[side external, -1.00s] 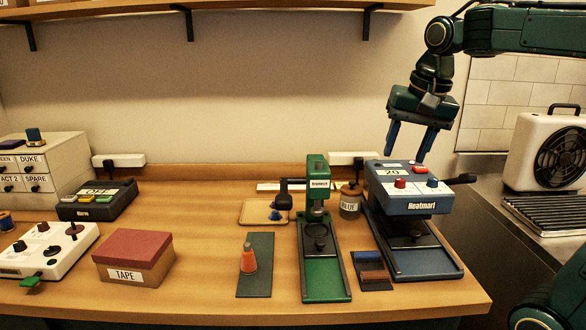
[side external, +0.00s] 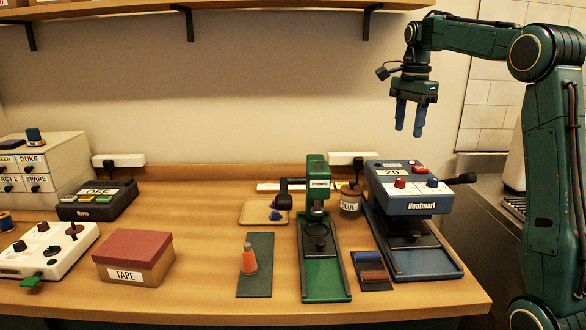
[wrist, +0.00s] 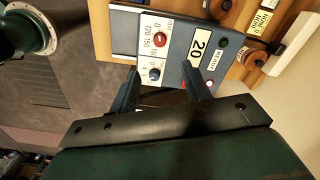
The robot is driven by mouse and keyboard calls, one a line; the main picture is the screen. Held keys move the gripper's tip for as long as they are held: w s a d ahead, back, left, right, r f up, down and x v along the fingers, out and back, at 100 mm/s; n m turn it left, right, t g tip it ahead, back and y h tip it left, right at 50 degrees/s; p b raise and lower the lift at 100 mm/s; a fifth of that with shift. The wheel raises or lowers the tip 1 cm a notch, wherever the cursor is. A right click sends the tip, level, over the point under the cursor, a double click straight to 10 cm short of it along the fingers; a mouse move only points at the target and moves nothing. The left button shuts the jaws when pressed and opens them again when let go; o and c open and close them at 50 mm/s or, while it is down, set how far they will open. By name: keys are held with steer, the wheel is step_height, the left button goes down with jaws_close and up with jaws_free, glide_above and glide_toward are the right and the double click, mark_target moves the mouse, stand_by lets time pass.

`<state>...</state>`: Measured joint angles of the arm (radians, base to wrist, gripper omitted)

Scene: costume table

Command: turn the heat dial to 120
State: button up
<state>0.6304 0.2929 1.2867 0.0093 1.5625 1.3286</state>
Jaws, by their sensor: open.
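The blue heat press (side external: 408,202) marked Heatmart stands at the right of the table. Its sloped top carries a display (side external: 392,172) reading 20, a red dial (side external: 400,183) and a blue dial (side external: 432,182). In the wrist view the red dial (wrist: 160,40) has 0, 120 and 150 printed beside it; its pointer setting is too small to read surely. The blue dial (wrist: 154,74) is nearer my fingers. My gripper (side external: 410,128) is open and empty, fingers pointing down, above and behind the press, touching nothing. Its fingers also show in the wrist view (wrist: 160,72).
A dark lever (side external: 464,178) sticks out at the press's right. A green press (side external: 317,260) and a glue jar (side external: 350,200) stand to its left. The air above the table is clear.

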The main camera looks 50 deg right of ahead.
mark_target(401, 179)
steer(key=shift+f, duration=0.15)
steer(key=shift+f, duration=6.8)
steer(key=shift+c, duration=0.5)
steer(key=c, duration=0.9)
steer(key=shift+n, duration=0.4)
steer(key=n, duration=0.9)
